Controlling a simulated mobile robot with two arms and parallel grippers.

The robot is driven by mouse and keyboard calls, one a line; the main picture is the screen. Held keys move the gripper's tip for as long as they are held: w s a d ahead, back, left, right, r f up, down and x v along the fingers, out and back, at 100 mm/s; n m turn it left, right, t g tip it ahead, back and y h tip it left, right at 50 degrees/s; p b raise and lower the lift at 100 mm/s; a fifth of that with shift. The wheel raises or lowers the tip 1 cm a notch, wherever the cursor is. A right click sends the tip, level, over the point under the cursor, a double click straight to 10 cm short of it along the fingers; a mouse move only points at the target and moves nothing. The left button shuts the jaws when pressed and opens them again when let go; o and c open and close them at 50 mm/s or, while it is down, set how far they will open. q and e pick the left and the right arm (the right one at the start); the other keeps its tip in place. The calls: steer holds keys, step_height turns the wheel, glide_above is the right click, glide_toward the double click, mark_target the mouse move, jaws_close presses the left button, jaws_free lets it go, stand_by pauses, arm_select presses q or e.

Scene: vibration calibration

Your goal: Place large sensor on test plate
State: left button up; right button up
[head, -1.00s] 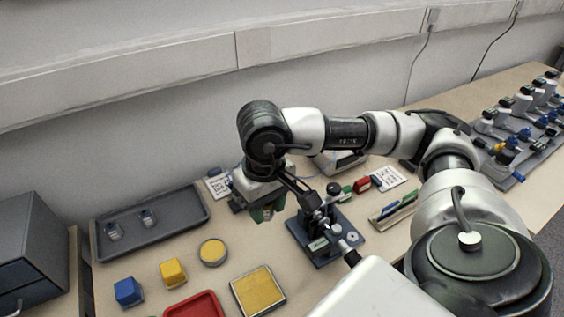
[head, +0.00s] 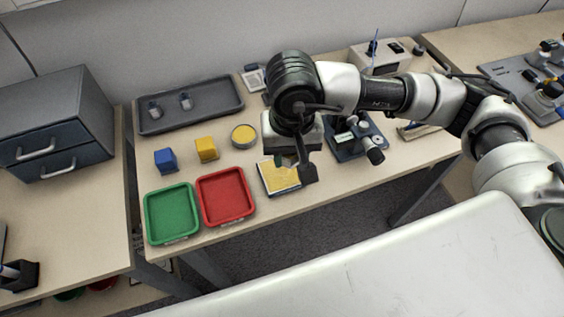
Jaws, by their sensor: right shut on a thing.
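My right gripper (head: 295,160) points down over the front part of the bench, above the back edge of a square yellow-topped plate (head: 282,180). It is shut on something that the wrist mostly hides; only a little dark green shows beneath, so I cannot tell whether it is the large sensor. The plate is partly covered by the gripper. A round yellow-topped plate (head: 244,134) lies left of the gripper. I cannot tell which is the test plate. Two small metallic pieces, left (head: 155,110) and right (head: 186,101), stand on the grey tray (head: 215,108). My left gripper is out of view.
A blue block (head: 165,160) and a yellow block (head: 206,149) stand before the tray. A green bin (head: 172,212) and a red bin (head: 226,196) lie at the front edge. A dark fixture (head: 347,148) stands close right of my gripper. Drawers (head: 55,125) stand left.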

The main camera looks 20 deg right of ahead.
mark_target(282, 175)
steer(key=shift+w+a+f, duration=0.55)
steer(key=shift+w+a, duration=0.05)
steer(key=shift+a, duration=0.05)
steer(key=shift+f, duration=0.2)
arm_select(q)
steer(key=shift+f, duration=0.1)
arm_select(e)
steer(key=shift+f, duration=1.8)
steer(key=shift+f, duration=0.1)
steer(key=o, duration=1)
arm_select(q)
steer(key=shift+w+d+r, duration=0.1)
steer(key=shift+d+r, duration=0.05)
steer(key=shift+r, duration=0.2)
